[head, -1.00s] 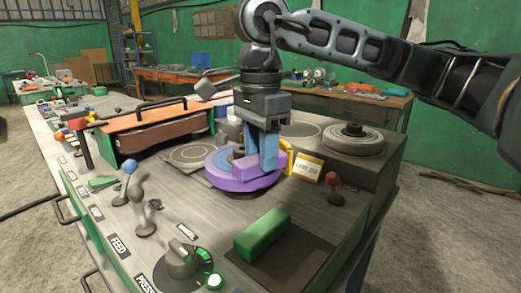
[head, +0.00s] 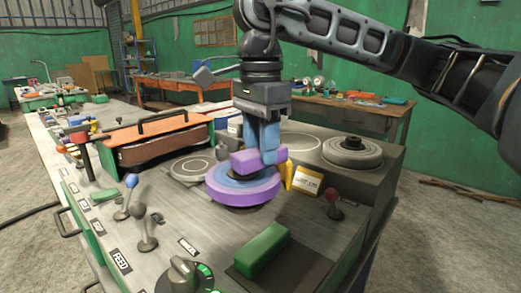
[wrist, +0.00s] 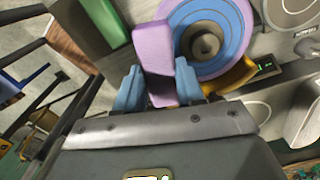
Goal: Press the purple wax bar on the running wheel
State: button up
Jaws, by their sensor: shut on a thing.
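The purple wax bar (head: 246,162) is between the blue fingers of my gripper (head: 264,155), which is shut on it. In the head view the bar appears over the back part of the wheel (head: 243,195), which has a blue top and a purple rim. The wrist view shows the bar (wrist: 154,48) lengthwise between the fingertips (wrist: 158,76), with the wheel (wrist: 228,18) right beside it. A small gap seems to show under the bar, but contact with the wheel is not clear. Whether the wheel is turning cannot be told.
A green bar (head: 262,248) lies on a dark pad in front. A yellow piece (head: 286,174) and a display box (head: 307,181) stand right of the wheel. A red-knobbed lever (head: 334,200), a grey wheel (head: 352,150) and an orange-covered belt unit (head: 150,135) are nearby.

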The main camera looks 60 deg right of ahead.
jog(key=shift+r+p, duration=0.6)
jog(key=shift+r, duration=1.25)
